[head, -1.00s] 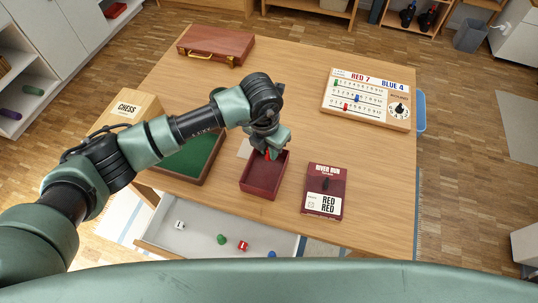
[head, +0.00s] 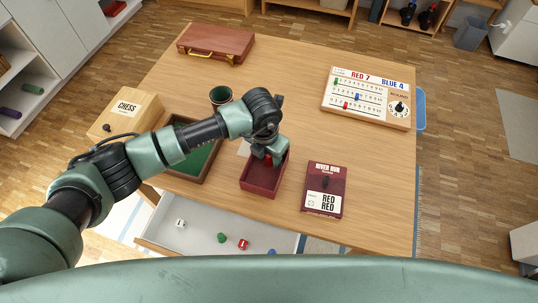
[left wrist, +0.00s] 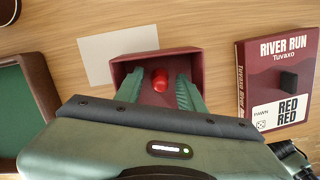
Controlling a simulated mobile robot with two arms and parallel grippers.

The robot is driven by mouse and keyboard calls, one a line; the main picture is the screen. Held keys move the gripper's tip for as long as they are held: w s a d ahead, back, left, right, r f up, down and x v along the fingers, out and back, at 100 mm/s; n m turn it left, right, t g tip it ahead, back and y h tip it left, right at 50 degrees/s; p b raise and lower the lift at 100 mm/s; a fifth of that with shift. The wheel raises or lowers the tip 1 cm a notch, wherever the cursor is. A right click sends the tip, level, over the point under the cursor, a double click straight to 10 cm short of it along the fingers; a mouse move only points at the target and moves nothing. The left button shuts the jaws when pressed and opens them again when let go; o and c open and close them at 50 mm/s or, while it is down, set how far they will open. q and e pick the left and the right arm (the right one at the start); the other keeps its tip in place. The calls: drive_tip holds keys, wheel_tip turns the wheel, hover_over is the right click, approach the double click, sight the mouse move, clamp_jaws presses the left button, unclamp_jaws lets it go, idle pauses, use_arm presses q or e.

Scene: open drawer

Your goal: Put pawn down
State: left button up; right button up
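The red pawn (left wrist: 160,80) is inside the small dark red box tray (left wrist: 196,66) in the left wrist view. In the head view a bit of the pawn (head: 268,158) shows beside my fingers, and the tray (head: 262,187) stands near the table's front edge. My left gripper (left wrist: 162,88) is open, with its green fingers on either side of the pawn and a gap to each. It reaches down into the tray in the head view (head: 268,157). Whether the pawn stands or lies is hard to tell. My right gripper is not in view.
The River Run box (head: 324,190) lies right of the tray. A green-lined tray (head: 204,165), a dice cup (head: 220,95) and a chess box (head: 125,112) are left. A scoreboard (head: 367,98) is far right. The open drawer (head: 200,232) below holds several small pieces.

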use_arm(q)
drive_tip(key=shift+r, duration=0.1)
drive_tip(key=shift+r, duration=0.25)
wheel_tip(320, 180, up, 12)
drive_tip(key=s+b, duration=0.1)
drive_tip(key=shift+a+f, duration=0.25)
drive_tip(key=shift+a, duration=0.2)
drive_tip(key=shift+s, duration=0.1)
